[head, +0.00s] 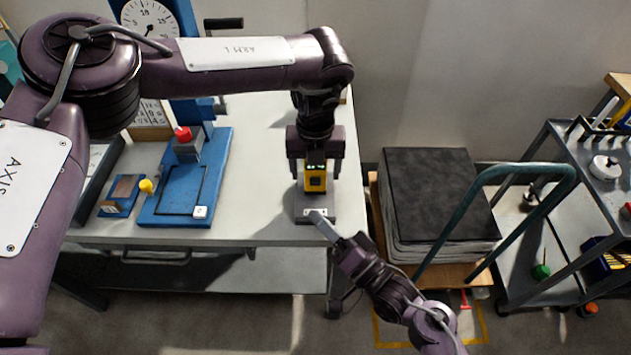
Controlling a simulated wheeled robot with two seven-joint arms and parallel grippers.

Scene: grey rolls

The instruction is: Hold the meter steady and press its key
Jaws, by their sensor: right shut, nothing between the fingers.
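The meter (316,183), a small yellow block with a dark face and small greenish lights, stands upright on a grey base near the table's right end. A pale key plate (315,212) lies at the base's front edge. My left gripper (316,172) points down from above with one finger on each side of the meter. Whether the fingers touch its sides is not clear. My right gripper (320,220) is shut and empty. Its tip comes from the lower right and is at or just over the key plate; contact cannot be told.
A blue fixture (222,165) with a red knob (183,133) and a yellow knob (146,186) stands left on the white table (262,215). A dial gauge (149,20) is behind it. Right of the table are a cart with dark-topped stacked sheets (430,185) and a grey shelf trolley (530,250).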

